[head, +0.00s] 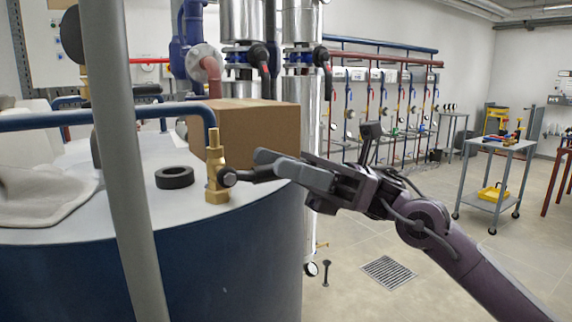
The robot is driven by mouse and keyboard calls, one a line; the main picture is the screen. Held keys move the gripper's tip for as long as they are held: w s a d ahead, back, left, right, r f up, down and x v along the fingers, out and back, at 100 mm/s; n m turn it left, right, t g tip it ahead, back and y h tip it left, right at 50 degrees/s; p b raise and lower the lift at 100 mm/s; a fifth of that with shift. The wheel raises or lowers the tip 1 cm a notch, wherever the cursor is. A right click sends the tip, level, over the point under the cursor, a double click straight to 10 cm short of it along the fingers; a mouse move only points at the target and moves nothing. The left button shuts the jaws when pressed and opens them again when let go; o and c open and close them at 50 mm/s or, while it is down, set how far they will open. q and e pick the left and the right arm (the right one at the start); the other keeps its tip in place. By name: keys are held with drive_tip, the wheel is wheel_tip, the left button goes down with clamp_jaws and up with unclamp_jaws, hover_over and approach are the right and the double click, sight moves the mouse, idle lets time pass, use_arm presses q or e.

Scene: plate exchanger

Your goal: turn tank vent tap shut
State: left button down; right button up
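The brass tank vent tap (216,165) stands upright on the pale top of the blue tank (230,270), near its edge. Its dark lever (250,175) sticks out sideways to the right, roughly level. My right gripper (275,168) comes in from the right, with its grey fingers at the lever's outer end. The fingers overlap that end in the picture and hide it, so I cannot tell whether they are shut on it. My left gripper is not in view.
A cardboard box (255,125) stands behind the tap. A black ring (174,177) lies left of it, and a crumpled cloth (45,195) further left. A blue pipe (60,119) runs above the tank top. A grey post (125,170) crosses the left foreground.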

drive_tip(key=shift+d, duration=0.1)
